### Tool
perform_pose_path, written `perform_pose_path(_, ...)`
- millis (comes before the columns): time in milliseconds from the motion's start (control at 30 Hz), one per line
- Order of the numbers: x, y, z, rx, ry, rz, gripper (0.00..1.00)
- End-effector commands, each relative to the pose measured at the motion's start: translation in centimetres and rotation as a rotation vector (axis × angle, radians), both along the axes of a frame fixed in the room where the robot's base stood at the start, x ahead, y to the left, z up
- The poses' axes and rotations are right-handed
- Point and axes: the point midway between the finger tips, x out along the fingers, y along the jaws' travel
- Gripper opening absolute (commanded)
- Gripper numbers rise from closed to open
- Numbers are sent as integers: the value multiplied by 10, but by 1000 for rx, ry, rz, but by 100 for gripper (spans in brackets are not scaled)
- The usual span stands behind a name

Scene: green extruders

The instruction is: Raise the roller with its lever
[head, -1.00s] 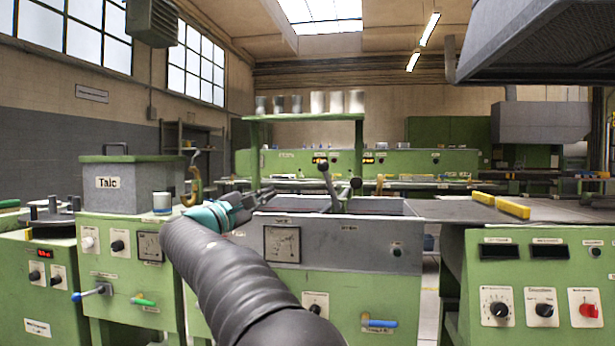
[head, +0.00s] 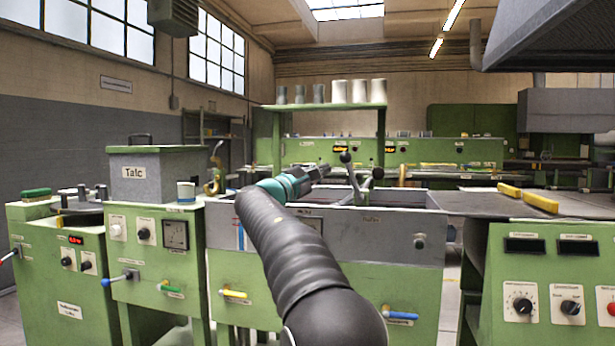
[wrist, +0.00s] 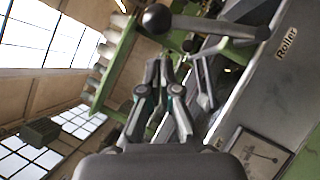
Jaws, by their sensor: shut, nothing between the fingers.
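The lever (head: 353,180) is a grey rod with a black ball on top, standing at the trough of the green machine in the head view. In the wrist view its black ball (wrist: 157,18) and grey rod (wrist: 215,26) lie just beyond the fingertips. A label reading "Roller" (wrist: 287,42) is on the grey panel there. My gripper (head: 322,171) is just left of the lever, a little below the ball. In the wrist view my gripper (wrist: 178,65) is shut and empty, apart from the ball. The roller itself cannot be made out.
A green shelf (head: 325,106) with several cups stands behind the lever. A second dark knob (head: 377,173) is close right of it. A Talc box (head: 152,175) is at the left. A dark table (head: 470,202) with yellow blocks (head: 541,202) is at the right.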

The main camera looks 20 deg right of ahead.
Motion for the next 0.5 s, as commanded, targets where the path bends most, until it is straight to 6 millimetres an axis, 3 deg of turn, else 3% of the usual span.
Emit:
perform_pose_path(200, -8, -18, 11, -1, -2, 0, 0)
perform_pose_path(500, -10, -21, 13, 0, -1, 1, 0)
